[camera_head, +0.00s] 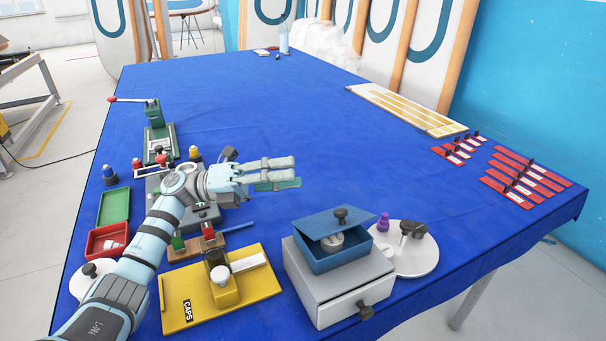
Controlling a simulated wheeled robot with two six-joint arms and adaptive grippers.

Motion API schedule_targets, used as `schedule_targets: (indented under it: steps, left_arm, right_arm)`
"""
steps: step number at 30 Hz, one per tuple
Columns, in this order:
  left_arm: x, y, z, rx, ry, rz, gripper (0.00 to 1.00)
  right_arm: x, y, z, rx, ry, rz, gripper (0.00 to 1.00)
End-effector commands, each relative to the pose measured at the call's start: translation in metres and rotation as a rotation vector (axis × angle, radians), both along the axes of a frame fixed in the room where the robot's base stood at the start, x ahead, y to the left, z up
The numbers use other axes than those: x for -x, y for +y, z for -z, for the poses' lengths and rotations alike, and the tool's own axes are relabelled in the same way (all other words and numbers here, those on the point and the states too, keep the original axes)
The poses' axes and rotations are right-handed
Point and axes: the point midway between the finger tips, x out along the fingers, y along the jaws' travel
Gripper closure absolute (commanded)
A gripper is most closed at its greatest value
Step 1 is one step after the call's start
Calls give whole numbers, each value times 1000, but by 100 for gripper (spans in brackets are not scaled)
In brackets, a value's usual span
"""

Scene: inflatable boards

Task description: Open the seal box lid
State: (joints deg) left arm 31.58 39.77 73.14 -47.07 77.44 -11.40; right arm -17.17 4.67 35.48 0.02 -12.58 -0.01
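A blue box (338,262) stands on top of a grey drawer unit (342,292). Its blue lid (325,223) has a black knob and sits tilted, with the front open and a pale round object (333,241) showing inside. My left gripper (293,171) is in the air over the table, behind and left of the blue box and apart from it, fingers pointing right. Its fingers lie close together in this view; whether they are open or shut is unclear. A flat green piece (279,185) shows just below the fingers; I cannot tell if they touch it. My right gripper is out of view.
Left of the box is a yellow CAPS board (222,291). A round white plate (416,252) with black knobs and a purple piece (383,222) stands right. A red box with green lid (114,206) is far left. The blue table's middle (290,105) is clear.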

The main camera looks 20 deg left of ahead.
Motion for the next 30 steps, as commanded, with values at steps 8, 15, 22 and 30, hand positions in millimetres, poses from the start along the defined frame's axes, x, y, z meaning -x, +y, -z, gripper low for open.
schedule_targets:
  steps: [8, 15, 22, 30]
  left_arm:
    - [22, 64, 15, 0, 4, -3, 63]
    - [27, 74, 17, 0, 1, -1, 63]
    - [27, 74, 17, 0, 1, -1, 63]
    - [27, 74, 2, 0, 1, -1, 63]
  right_arm:
    - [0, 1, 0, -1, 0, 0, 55]
    - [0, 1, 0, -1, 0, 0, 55]
    - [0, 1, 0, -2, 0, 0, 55]
    - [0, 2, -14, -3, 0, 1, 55]
